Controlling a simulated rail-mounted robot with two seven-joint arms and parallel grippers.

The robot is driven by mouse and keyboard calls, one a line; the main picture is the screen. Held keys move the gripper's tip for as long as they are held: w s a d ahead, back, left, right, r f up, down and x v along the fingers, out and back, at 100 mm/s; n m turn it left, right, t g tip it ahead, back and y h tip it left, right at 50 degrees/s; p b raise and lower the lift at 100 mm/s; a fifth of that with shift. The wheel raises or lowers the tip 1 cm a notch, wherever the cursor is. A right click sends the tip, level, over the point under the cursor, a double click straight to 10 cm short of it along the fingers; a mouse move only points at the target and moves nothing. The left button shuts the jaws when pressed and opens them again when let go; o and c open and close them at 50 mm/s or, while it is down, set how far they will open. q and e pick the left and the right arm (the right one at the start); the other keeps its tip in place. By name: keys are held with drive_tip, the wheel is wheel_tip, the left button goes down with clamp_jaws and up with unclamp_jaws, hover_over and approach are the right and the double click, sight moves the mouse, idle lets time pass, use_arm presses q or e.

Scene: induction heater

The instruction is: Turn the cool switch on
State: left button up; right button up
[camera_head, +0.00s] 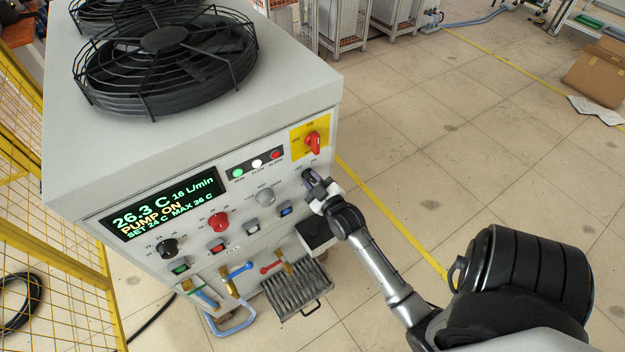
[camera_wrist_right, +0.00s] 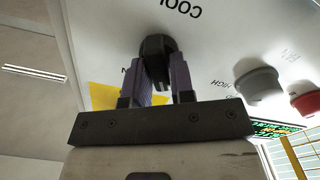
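The cool switch is a black rotary knob (camera_wrist_right: 157,46) on the heater's white front panel, with the letters "COO" readable beside it in the right wrist view. My right gripper (camera_head: 312,184) is at the knob, at the panel's right side in the head view. In the right wrist view the purple fingers of my right gripper (camera_wrist_right: 161,72) sit on either side of the knob and appear closed on it. The fingers partly hide the knob, and its exact pointer position cannot be read. My left gripper is not in view.
A red rotary switch (camera_head: 312,143) on a yellow plate is just above my right gripper. Grey (camera_head: 266,196), red (camera_head: 218,222) and black (camera_head: 167,248) knobs lie left of it. The display (camera_head: 162,205) reads "PUMP ON".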

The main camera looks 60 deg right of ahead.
clamp_jaws()
drive_tip(key=shift+r+m+p, duration=0.2)
drive_tip(key=shift+m+p, duration=0.3)
drive_tip(key=shift+p, duration=0.25)
drive_tip(key=m+p, duration=0.3)
drive_tip(key=shift+d, duration=0.1)
drive_tip(key=m+p, duration=0.2)
drive_tip(key=m, duration=0.1)
drive_tip(key=shift+s, duration=0.1)
drive_tip(key=m+p, duration=0.2)
drive_tip(key=m, duration=0.1)
drive_tip(key=shift+d+f, duration=0.1)
drive_tip(key=shift+f+m+p, duration=0.1)
drive_tip(key=shift+m+p, duration=0.2)
drive_tip(key=shift+m, duration=0.6)
